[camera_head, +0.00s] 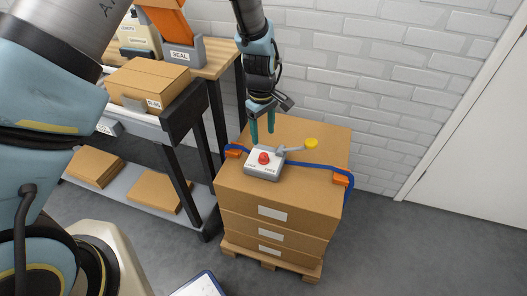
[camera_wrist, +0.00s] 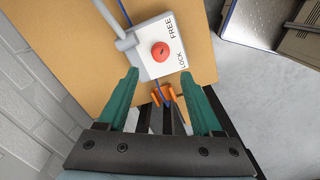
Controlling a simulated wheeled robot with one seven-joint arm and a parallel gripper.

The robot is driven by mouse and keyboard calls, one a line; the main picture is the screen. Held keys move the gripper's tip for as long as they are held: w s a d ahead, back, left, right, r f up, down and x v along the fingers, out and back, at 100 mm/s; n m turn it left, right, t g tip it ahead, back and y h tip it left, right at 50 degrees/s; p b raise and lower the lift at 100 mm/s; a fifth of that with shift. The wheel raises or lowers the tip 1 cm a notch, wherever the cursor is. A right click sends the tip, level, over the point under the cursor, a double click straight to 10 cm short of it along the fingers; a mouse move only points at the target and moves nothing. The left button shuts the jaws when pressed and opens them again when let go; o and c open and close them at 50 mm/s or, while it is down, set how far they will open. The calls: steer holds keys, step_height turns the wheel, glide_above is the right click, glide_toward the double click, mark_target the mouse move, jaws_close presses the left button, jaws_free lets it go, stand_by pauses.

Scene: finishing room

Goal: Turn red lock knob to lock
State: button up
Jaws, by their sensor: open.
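The red lock knob (camera_head: 264,158) sits on a light grey box (camera_head: 262,171) on top of stacked cardboard cartons. In the wrist view the knob (camera_wrist: 161,51) is centred on the white plate (camera_wrist: 150,66), which reads FREE on one side and LOCK on the other. A grey lever (camera_head: 294,149) with a yellow end (camera_head: 311,143) extends from the box. My gripper (camera_head: 262,137) points down just behind the knob, apart from it. In the wrist view its green fingers (camera_wrist: 167,100) are spread with nothing between them.
A blue strap (camera_head: 319,167) with orange buckles (camera_head: 341,179) crosses the top carton (camera_head: 296,192). A shelf unit (camera_head: 172,121) with boxes stands left. A white brick wall (camera_head: 390,80) rises behind. Floor at the right (camera_head: 430,245) is clear.

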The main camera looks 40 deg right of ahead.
mark_target(264, 155)
step_height(264, 155, down, 10)
steer(key=shift+d+r+p, duration=0.15)
steer(key=shift+r+p, duration=0.1)
steer(key=shift+p, duration=0.7)
steer(key=shift+c, duration=0.2)
jaws_close()
